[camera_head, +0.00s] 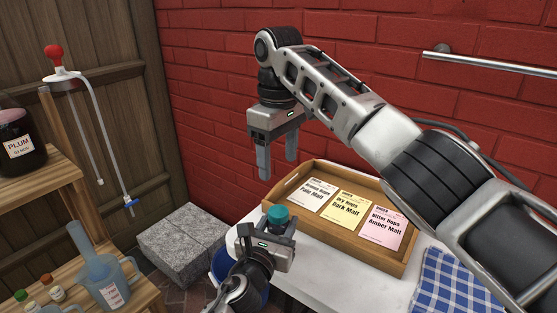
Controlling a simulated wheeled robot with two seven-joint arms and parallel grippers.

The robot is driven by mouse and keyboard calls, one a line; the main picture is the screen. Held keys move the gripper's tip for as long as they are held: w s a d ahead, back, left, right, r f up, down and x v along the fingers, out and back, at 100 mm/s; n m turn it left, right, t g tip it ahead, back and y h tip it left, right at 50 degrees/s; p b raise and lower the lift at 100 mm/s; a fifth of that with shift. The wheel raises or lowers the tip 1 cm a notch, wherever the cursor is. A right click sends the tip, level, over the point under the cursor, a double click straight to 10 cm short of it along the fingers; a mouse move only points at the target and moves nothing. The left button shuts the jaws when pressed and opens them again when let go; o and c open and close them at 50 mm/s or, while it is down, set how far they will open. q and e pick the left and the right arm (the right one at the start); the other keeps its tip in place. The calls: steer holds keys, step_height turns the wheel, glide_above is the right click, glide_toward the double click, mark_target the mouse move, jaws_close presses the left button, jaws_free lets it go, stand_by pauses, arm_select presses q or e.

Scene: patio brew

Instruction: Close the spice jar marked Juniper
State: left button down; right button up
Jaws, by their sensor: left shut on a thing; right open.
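A small container with a teal top (279,214) stands at the near left edge of the white table, by the tray's corner. My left gripper (266,234) is shut on it from the near side. The gripper hides most of its body. I see no readable label on it, so I cannot tell whether it is the Juniper jar or whether its top is seated. My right gripper (278,168) hangs above and behind it, fingers pointing down, open and empty. No separate lid is in clear view.
A wooden tray (399,268) with three malt packets fills the back of the white table (322,262). A blue checked cloth (455,285) lies right. Wooden shelves at left hold a plum jar (18,148), a jug (106,284) and small bottles. A blue bucket (221,264) stands below.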

arm_select(q)
steer(key=c, duration=0.7)
jaws_free()
steer(key=v, duration=1.6)
steer(key=shift+s, duration=0.1)
